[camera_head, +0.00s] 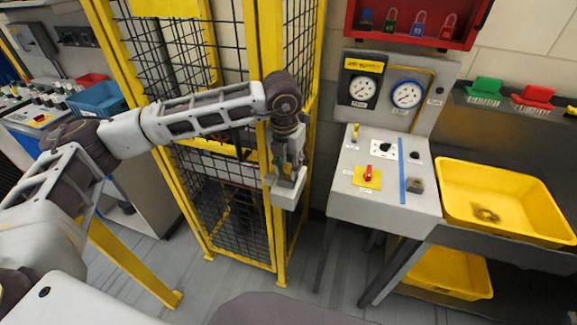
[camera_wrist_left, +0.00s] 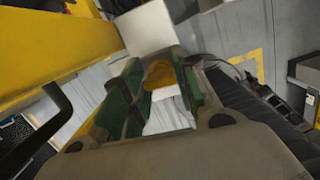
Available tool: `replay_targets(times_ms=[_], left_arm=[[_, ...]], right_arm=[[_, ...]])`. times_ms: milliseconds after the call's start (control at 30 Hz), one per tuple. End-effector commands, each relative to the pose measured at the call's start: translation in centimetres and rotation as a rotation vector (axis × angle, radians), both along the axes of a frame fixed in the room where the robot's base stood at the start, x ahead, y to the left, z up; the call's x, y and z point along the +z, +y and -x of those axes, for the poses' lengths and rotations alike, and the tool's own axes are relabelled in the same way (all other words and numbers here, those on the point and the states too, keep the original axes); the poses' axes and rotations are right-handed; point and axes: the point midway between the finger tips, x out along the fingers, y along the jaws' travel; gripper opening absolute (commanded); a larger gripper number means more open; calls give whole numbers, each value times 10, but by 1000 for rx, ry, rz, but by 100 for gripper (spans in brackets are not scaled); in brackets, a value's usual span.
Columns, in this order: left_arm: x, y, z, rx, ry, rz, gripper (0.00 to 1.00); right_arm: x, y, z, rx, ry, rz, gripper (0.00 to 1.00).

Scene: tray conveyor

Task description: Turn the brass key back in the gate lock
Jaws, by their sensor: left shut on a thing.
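My left gripper (camera_head: 287,176) is at the gate lock on the yellow post of the mesh gate. In the left wrist view its green-padded fingers (camera_wrist_left: 160,88) are closed on the brass key (camera_wrist_left: 160,72), of which a rounded yellow part shows between them. The pale lock box (camera_head: 284,198) sits at the fingertips; it also shows in the left wrist view (camera_wrist_left: 146,27), just beyond the key. The key is hidden by the gripper in the head view, and its turn angle cannot be told. My right gripper is not in view.
The yellow gate frame (camera_head: 312,110) stands close beside my left gripper. A grey control panel (camera_head: 345,205) with gauges and a red switch stands to the right, with a yellow tray (camera_head: 470,180) beyond it. A blue bin (camera_head: 97,100) is at the left.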

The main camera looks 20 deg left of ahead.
Motion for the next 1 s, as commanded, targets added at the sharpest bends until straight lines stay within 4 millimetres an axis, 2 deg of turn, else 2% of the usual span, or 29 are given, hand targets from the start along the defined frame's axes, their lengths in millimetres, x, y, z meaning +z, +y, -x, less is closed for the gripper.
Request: replay_targets(times_ms=[500, 833, 867, 1000], left_arm=[[0, 0, 0, 115, -1, 0, 2], [0, 0, 0, 129, 0, -1, 2], [0, 0, 0, 129, 0, -1, 31], [0, 0, 0, 128, 0, 0, 49]], right_arm=[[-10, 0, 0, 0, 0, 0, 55], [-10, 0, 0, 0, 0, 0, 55], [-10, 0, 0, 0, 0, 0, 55], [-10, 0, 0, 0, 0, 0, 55]])
